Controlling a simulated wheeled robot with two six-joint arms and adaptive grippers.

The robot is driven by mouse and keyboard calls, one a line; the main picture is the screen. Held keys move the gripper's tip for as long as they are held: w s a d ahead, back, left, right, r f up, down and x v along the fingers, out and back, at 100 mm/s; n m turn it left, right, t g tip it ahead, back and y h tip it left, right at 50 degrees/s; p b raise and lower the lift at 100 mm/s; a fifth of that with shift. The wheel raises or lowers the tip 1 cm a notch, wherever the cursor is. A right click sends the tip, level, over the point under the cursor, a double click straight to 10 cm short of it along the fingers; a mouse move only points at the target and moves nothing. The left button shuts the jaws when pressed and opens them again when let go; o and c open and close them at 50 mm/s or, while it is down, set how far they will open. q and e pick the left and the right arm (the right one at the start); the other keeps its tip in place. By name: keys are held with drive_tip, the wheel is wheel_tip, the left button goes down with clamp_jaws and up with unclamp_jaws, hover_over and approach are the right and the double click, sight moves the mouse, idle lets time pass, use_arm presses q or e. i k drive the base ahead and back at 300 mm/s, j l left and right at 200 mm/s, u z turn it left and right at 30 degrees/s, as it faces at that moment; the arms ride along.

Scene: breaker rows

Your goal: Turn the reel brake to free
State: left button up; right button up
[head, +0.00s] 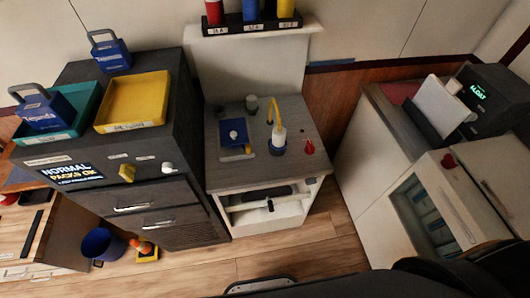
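No part is readably labelled as the reel brake, so I cannot tell which control it is. A dark cabinet on the left carries a yellow knob (127,173) and a white knob (168,168) on its front, under small labels too small to read. A red knob (449,160) is on the right cabinet's front. Neither gripper can be made out in the head view.
A yellow tray (133,101), a teal tray (84,117) and blue padlock-like blocks (110,55) sit on the dark cabinet. A display (71,174) reads "NORMAL". A blue bin (103,244) stands on the floor. Open floor lies before the middle unit.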

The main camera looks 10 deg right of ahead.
sight(309, 181)
drive_tip(key=z, duration=0.9)
